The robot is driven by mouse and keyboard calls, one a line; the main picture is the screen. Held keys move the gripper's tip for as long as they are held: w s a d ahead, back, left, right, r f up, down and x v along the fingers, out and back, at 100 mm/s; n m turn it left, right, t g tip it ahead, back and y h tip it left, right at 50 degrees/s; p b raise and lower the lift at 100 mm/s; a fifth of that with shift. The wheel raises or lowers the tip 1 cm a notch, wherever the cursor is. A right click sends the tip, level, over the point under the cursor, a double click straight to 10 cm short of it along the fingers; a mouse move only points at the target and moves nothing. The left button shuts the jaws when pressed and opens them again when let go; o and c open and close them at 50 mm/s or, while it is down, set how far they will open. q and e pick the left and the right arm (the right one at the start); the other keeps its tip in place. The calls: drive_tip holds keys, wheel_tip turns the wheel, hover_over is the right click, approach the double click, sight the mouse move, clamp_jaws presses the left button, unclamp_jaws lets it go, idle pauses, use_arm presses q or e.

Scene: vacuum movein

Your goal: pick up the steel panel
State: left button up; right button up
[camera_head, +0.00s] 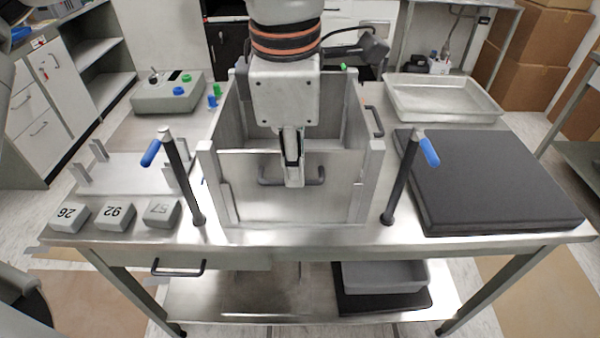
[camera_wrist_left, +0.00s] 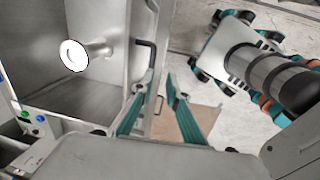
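The steel panel (camera_head: 335,193) stands upright as the front wall of a steel box on the table, with a dark bar handle (camera_head: 317,176) on its face. My left gripper (camera_head: 292,180) points down in front of the panel and covers the middle of the handle. In the left wrist view its two teal fingers (camera_wrist_left: 155,88) are spread apart with nothing gripped between them. A dark handle (camera_wrist_left: 149,60) shows near the finger tips there; I cannot tell whether a finger touches it. My right gripper is not in view.
Two dark posts with blue levers, left (camera_head: 178,175) and right (camera_head: 405,180), flank the box. A black slab (camera_head: 490,180) and a steel tray (camera_head: 440,97) lie to the right. Numbered blocks (camera_head: 115,217) and a control box (camera_head: 165,95) are on the left.

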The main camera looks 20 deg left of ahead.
use_arm(q)
drive_tip(key=shift+y, duration=0.3)
drive_tip(key=f, duration=0.2)
drive_tip(key=w+a+f, duration=0.1)
drive_tip(key=f, duration=0.1)
drive_tip(key=w+f, duration=0.1)
drive_tip(key=f, duration=0.2)
drive_tip(key=shift+w+a, duration=0.15)
drive_tip(key=shift+a, duration=0.05)
drive_tip(key=shift+r+t, duration=0.1)
drive_tip(key=shift+t, duration=0.2)
clamp_jaws()
drive_tip(key=shift+r, duration=0.2)
